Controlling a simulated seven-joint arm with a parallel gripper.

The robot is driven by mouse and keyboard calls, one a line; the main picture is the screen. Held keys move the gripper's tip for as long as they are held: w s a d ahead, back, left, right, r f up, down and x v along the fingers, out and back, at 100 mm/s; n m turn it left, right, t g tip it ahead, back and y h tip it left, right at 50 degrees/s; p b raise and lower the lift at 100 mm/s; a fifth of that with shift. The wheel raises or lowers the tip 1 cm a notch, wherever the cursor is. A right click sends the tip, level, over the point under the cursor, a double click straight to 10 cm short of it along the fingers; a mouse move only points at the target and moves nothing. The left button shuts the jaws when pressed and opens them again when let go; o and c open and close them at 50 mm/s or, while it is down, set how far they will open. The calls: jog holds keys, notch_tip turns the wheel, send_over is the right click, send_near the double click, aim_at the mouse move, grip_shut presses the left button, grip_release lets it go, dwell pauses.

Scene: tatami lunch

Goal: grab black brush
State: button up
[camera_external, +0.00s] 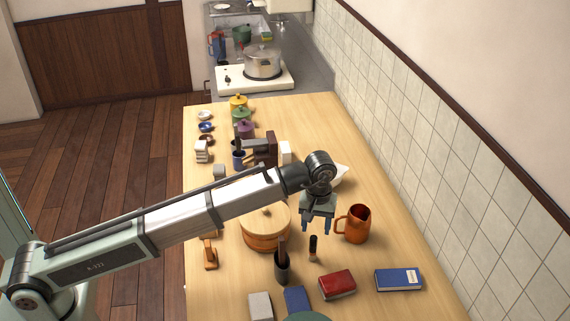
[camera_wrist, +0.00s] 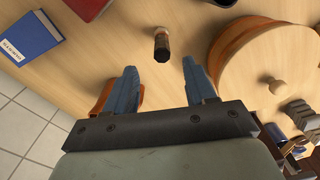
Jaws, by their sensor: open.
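A small dark upright item (camera_external: 313,249), apparently the black brush, stands on the wooden table just below my gripper in the external view. In the wrist view the black brush (camera_wrist: 161,46) has a dark body and a paler end, and lies beyond the gap between the fingers. My gripper (camera_external: 316,229) is open and empty, pointing down above the table. In the wrist view its two blue fingers (camera_wrist: 162,80) are spread apart, and neither touches the brush.
An orange mug (camera_external: 356,225) stands close right of my gripper, partly behind a finger in the wrist view. A round wooden tub (camera_external: 262,240) and a dark cup (camera_external: 282,271) holding sticks stand left. A red box (camera_external: 337,284) and blue book (camera_external: 399,280) lie nearby.

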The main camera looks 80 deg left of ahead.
aim_at(314, 237)
jog(key=shift+f, duration=1.45)
jog(key=shift+s+d+f, duration=0.15)
jog(key=shift+s+f, duration=0.05)
jog(key=shift+f, duration=0.8)
jog(key=shift+s+d+f, duration=0.1)
jog(key=shift+s+f, duration=0.05)
jog(key=shift+f, duration=1.4)
jog(key=shift+c, duration=0.5)
grip_shut()
jog(key=shift+w+r, duration=0.1)
